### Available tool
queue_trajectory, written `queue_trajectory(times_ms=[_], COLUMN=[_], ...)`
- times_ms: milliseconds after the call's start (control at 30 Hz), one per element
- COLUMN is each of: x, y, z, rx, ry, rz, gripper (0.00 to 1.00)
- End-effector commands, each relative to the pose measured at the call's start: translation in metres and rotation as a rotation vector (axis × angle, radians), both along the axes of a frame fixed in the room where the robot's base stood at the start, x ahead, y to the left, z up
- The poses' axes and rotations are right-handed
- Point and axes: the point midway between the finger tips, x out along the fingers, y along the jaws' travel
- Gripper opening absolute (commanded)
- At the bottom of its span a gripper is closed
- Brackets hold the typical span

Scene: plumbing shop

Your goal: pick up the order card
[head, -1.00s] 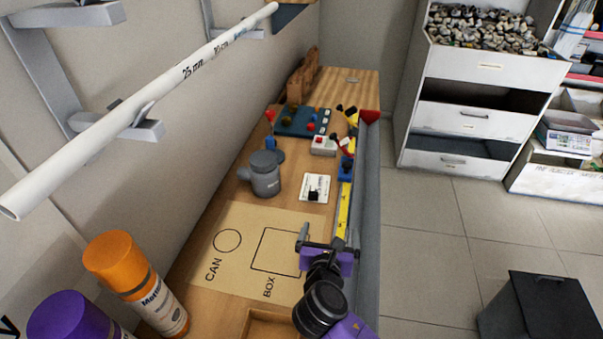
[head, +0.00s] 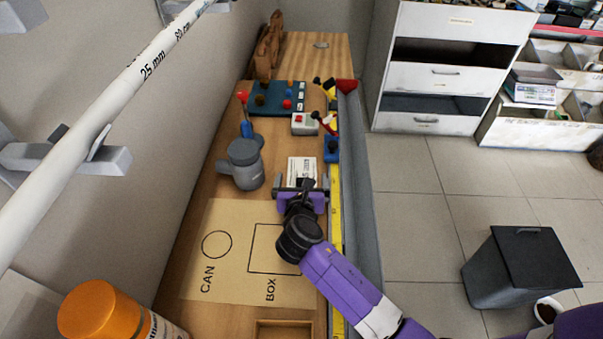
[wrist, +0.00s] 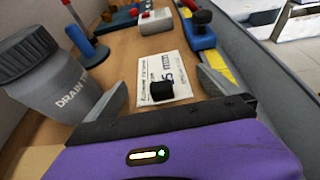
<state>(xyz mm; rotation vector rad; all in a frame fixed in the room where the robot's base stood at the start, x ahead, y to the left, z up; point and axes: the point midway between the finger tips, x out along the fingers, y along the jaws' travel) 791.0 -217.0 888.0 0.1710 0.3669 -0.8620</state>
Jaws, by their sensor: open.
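The order card (head: 302,168) is a white printed card lying on the wooden bench, just beyond my gripper. In the wrist view the card (wrist: 178,72) carries dark print and a small black block (wrist: 161,91) at its near edge. My gripper (head: 301,187) is open and empty. In the wrist view its two grey fingers (wrist: 160,92) stand apart, to the left and right of the card's near end. I cannot tell how far above the bench they are.
A grey drain bottle (head: 246,165) stands left of the card. A blue tool (head: 332,150) and a yellow measuring strip (head: 336,215) lie to the right, along the bench edge. A red-buttoned box (head: 304,124) sits beyond. The marked CAN and BOX sheet (head: 225,275) is empty.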

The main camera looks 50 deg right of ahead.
Motion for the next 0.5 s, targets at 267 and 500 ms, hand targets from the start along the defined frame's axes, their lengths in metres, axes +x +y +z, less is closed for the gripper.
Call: queue_trajectory(times_ms=[267, 500], x=[0.0067, 0.0065], y=[-0.0082, -0.008], z=[-0.005, -0.0049], rx=[0.0, 0.0], ry=[0.0, 0.0], rz=[0.0, 0.0], gripper=[1.0, 0.71])
